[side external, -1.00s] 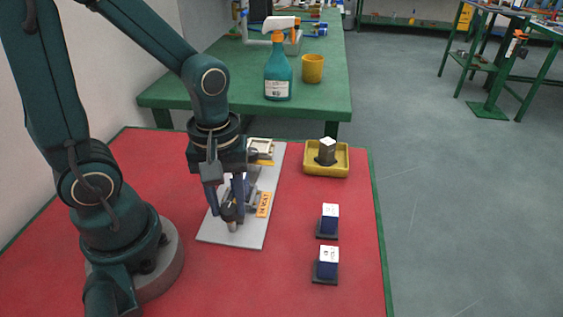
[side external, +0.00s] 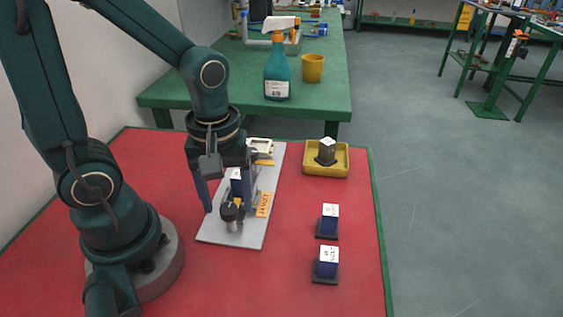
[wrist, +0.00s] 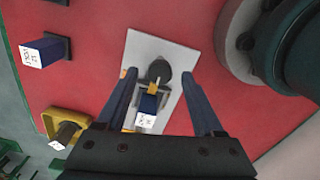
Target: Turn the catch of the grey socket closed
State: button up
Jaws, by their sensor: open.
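The grey plate (side external: 250,233) lies on the red table. On its near part a blue block (side external: 236,180) with a white top stands in what looks like the grey socket; my gripper partly hides the socket's outline. A yellow catch piece shows next to the block in the wrist view (wrist: 153,90), close to a dark round knob (wrist: 158,72). The knob (side external: 229,213) stands at the plate's near end in the side view. My gripper (side external: 231,200) is open and empty, its fingers apart on either side of the socket area. Whether they touch anything cannot be told.
A cream socket (side external: 260,146) is at the plate's far end. A yellow tray (side external: 312,172) holds a grey block (side external: 326,152). Two blue blocks (side external: 328,218) (side external: 326,262) stand to the right, with clear red table around them.

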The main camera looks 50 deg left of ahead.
aim_at(229, 208)
jog(key=shift+r, duration=2.1)
jog(key=shift+w+r+t, duration=0.15)
jog(key=shift+r+t, duration=0.25)
jog(key=shift+r, duration=0.1)
jog(key=shift+s+d+r+m+t, duration=0.15)
jog(key=shift+r+m+t, duration=0.65)
jog(key=shift+m, duration=1.1)
jog(key=shift+s+d+r+m+t, duration=0.15)
jog(key=shift+r+m+t, duration=0.65)
jog(key=shift+m, duration=1.1)
jog(key=shift+d+r+m+t, duration=0.25)
jog(key=shift+r+m+t, duration=0.55)
jog(key=shift+m, duration=1.1)
